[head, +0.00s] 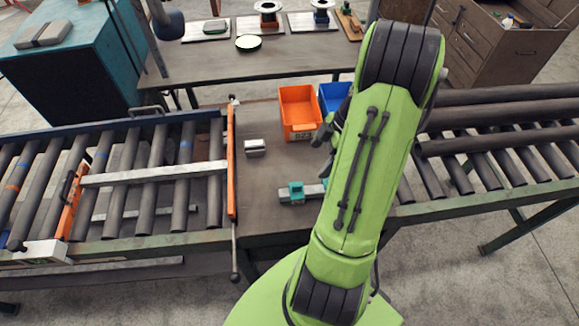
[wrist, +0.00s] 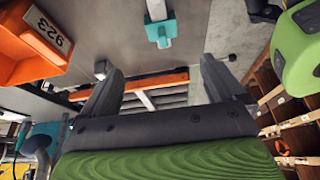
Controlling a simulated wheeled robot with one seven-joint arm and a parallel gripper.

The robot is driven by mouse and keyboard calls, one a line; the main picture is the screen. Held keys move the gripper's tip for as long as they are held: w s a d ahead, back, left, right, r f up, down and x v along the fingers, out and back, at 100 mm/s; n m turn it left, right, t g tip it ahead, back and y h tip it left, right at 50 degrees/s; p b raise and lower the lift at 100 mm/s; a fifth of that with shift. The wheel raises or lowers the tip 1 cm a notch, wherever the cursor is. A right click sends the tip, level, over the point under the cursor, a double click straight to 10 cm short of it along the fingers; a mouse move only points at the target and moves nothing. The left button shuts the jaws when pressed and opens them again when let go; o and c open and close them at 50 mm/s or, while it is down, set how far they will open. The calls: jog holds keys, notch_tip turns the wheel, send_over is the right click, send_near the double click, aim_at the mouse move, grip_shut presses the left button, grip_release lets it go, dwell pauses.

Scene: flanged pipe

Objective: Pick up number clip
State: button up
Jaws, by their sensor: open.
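A number label, reading about 923, is on the front of the orange bin (head: 299,108). It shows in the head view (head: 303,135) and at the upper left of the wrist view (wrist: 47,31). I cannot tell whether this label is the number clip. A small grey-white block (head: 255,147) lies on the table left of the bin; it looks tiny in the wrist view (wrist: 100,69). My gripper (wrist: 160,66) is open, with nothing between its fingers. In the head view it is mostly hidden behind my green arm, right of the bin's front.
A teal-and-grey clamp-like part (head: 296,191) lies nearer on the table. A blue bin (head: 334,96) stands beside the orange one. Roller conveyors (head: 150,175) flank the table, with an orange bar (head: 231,165) at its left edge.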

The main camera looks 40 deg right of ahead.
send_near(299, 184)
jog(key=a, duration=0.2)
jog(key=f, duration=0.3)
jog(key=w+f, duration=0.1)
jog(key=f, duration=0.1)
jog(key=shift+w+a+f, duration=0.1)
jog(key=shift+f, duration=0.3)
jog(key=p+x, duration=0.1)
jog(key=x, duration=0.4)
jog(key=shift+w+f, duration=0.15)
jog(key=shift+f, duration=0.15)
jog(key=shift+c, duration=1)
jog(key=c, duration=1)
